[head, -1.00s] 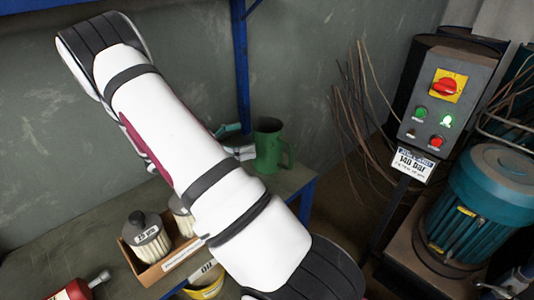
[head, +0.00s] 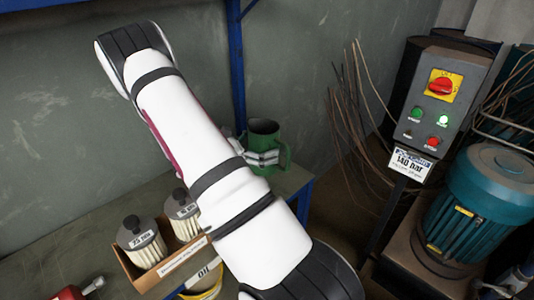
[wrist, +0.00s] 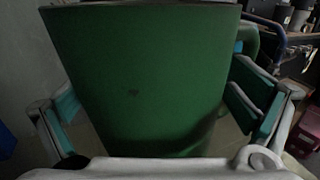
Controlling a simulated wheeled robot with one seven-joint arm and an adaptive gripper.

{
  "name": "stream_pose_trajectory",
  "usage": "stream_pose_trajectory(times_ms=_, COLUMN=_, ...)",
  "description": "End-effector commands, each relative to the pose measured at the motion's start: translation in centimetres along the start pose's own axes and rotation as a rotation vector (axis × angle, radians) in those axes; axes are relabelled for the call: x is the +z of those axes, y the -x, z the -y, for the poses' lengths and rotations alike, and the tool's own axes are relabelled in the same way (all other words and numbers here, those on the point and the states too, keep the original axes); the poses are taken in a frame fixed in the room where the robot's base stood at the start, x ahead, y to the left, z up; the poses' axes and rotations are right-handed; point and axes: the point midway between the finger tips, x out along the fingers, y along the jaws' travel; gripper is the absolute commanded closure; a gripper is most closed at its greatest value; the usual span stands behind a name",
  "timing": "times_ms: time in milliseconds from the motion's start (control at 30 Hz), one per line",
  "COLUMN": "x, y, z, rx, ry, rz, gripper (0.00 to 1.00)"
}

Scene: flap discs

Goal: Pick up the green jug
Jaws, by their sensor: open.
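The green jug (head: 264,131) stands upright at the far right end of the workbench, with its handle to the right. It fills the middle of the wrist view (wrist: 145,75), where part of its handle shows at the upper right. My gripper (head: 262,158) is open at the jug, partly hidden behind my arm in the head view. In the wrist view my gripper (wrist: 158,105) has one teal-padded finger on each side of the jug. A gap shows on the right; I cannot tell whether the left pad touches.
On the bench (head: 60,245), a cardboard box (head: 178,268) holds filter cartridges, and a yellow container (head: 207,285) stands near it. A blue post (head: 236,70) rises behind the jug. A control box (head: 437,100) and teal motor (head: 490,195) stand to the right.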

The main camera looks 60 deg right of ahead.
Motion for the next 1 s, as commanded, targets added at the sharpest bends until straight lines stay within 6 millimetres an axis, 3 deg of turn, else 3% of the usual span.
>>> stream_pose_trajectory(times_ms=133, x=0.0, y=0.0, z=0.0, rx=0.0, ry=0.0, rz=0.0, gripper=0.0)
stream_pose_trajectory(times_ms=467, x=0.0, y=0.1, z=0.0, rx=0.0, ry=-0.001, rz=0.0, gripper=0.73)
stream_pose_trajectory(times_ms=1000, x=1.0, y=0.1, z=0.0, rx=0.0, ry=-0.003, rz=0.002, gripper=0.73)
